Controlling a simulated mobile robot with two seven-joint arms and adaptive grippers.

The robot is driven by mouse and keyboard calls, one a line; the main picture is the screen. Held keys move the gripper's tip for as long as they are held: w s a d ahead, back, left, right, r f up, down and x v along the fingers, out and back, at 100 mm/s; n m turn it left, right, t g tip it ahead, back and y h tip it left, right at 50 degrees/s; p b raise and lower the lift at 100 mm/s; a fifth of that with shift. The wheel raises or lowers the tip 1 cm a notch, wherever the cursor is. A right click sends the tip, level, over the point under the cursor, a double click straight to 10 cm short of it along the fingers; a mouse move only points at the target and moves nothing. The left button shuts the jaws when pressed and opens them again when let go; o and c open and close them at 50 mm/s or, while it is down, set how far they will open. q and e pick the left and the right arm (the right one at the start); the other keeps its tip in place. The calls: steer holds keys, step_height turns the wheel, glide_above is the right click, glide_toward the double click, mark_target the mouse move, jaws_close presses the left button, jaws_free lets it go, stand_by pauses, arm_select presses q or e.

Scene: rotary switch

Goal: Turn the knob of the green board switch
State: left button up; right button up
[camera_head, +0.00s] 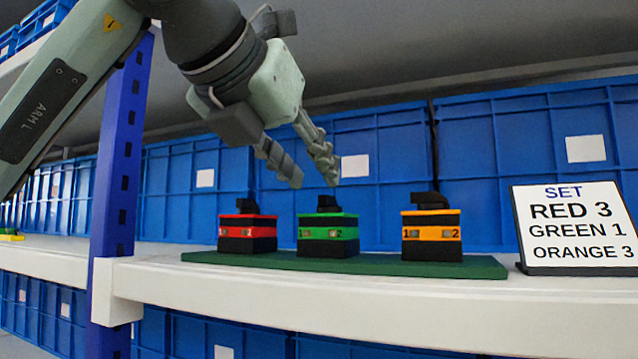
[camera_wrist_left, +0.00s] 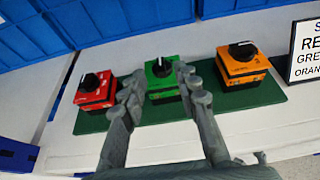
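The green switch (camera_head: 328,234) stands between the red switch (camera_head: 247,234) and the orange switch (camera_head: 431,235) on a dark green board (camera_head: 380,264). Its black knob (camera_head: 327,204) is on top and shows from above in the left wrist view (camera_wrist_left: 161,68), with a small white mark; the setting is too small to read surely. My left gripper (camera_head: 314,180) points down just above this knob. Its fingers are open, and in the left wrist view (camera_wrist_left: 160,80) they appear on either side of the green switch. They hold nothing. My right gripper is out of view.
A sign (camera_head: 575,228) at right reads SET RED 3, GREEN 1, ORANGE 3. Blue crates (camera_head: 385,150) line the back of the white shelf (camera_head: 300,290). A blue upright (camera_head: 118,150) stands at left.

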arm_select(q)
steer(key=v, duration=0.7)
steer(key=shift+s+a, duration=0.15)
steer(key=shift+s, duration=0.15)
